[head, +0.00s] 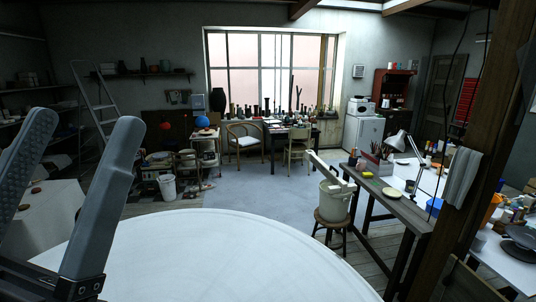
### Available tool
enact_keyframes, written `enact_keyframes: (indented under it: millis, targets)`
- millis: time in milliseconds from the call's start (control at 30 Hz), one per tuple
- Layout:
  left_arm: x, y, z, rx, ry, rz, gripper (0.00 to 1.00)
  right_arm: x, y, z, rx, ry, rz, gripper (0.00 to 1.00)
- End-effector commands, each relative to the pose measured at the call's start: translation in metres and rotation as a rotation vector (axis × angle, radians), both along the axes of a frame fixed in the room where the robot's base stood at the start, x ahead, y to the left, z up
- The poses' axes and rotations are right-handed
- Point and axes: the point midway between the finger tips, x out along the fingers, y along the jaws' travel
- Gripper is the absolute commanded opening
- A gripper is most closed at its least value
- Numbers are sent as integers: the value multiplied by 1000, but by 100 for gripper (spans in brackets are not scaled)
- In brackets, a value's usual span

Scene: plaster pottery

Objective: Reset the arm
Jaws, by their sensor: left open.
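My left gripper (75,160) is at the left edge of the head view, raised, with its two grey fingers pointing up and apart. It is open, and nothing shows between the fingers. A large round white surface (225,255) lies below and to the right of it, and it is bare where it shows. My right gripper is not in the head view.
A wooden stool with a white bucket (335,200) stands beyond the round surface. A long workbench (395,205) with tools and a lamp (397,141) is at the right, near a wooden post (485,140). A stepladder (97,105) stands at the back left. The middle floor is clear.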

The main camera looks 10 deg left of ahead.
Motion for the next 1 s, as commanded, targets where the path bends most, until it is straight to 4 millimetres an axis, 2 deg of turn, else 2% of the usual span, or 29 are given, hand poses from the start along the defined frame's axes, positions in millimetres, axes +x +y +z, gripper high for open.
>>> enact_keyframes:
  millis: [33, 67, 100, 267, 400, 500, 633, 1000]
  targets:
    - [9, -1, -7, -74, 60, -90, 92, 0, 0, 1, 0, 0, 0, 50]
    - [8, 0, 25, -64, 50, -76, 92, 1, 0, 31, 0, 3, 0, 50]
    - [8, 0, 43, -62, 48, -72, 92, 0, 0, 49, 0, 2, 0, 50]
    - [8, 0, 105, -60, 48, -68, 92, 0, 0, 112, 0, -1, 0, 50]
    - [8, 1, 164, -60, 49, -67, 92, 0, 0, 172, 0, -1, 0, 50]
    - [9, 1, 194, -60, 49, -65, 92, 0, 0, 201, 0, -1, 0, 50]
    - [9, 1, 209, -60, 49, -65, 92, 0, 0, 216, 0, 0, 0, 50]
    - [9, 1, 206, -60, 49, -65, 92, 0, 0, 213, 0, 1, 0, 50]
